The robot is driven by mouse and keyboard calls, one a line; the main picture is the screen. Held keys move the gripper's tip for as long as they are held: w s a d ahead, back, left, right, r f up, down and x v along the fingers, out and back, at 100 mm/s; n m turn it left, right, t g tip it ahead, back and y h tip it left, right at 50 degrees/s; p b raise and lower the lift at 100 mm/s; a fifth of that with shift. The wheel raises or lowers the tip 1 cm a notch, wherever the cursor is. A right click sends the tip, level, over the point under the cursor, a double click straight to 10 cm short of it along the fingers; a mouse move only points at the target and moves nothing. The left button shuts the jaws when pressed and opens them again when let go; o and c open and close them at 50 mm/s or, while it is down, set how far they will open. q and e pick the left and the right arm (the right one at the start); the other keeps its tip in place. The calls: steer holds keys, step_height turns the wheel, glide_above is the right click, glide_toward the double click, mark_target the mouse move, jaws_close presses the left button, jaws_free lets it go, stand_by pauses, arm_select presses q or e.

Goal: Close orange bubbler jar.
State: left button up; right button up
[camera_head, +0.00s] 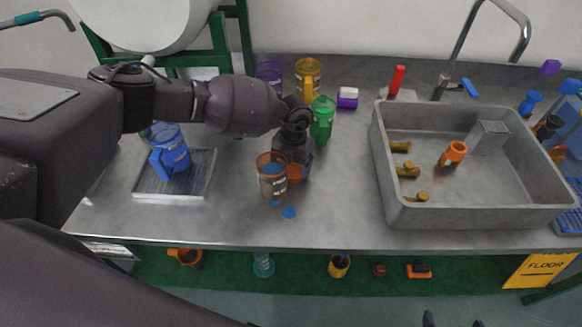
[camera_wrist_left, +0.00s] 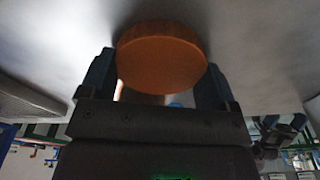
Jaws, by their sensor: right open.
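The orange bubbler jar (camera_head: 272,183) stands upright on the steel bench. It is see-through and something blue shows in it. My left gripper (camera_head: 297,158) points down just right of the jar. An orange round lid (camera_head: 298,173) shows under its fingers, partly hidden by the gripper and beside the jar. In the left wrist view the orange lid (camera_wrist_left: 162,60) sits between the two fingers of the left gripper (camera_wrist_left: 158,80), which appear to touch its sides. Only the fingertips of my right gripper (camera_head: 453,320) show at the bottom edge, apart and empty.
Blue bits (camera_head: 289,212) lie in front of the jar. Green (camera_head: 322,120), yellow (camera_head: 308,80) and purple (camera_head: 269,73) jars stand behind. A blue jar (camera_head: 170,150) stands on a plate (camera_head: 195,180) at left. A sink (camera_head: 480,213) is at right. The bench between jar and sink is clear.

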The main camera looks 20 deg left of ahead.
mark_target(291, 167)
arm_select(q)
steer(key=shift+r, duration=0.3)
step_height(291, 167, up, 20)
steer(key=shift+f+p, duration=0.25)
steer(key=shift+p, duration=0.55)
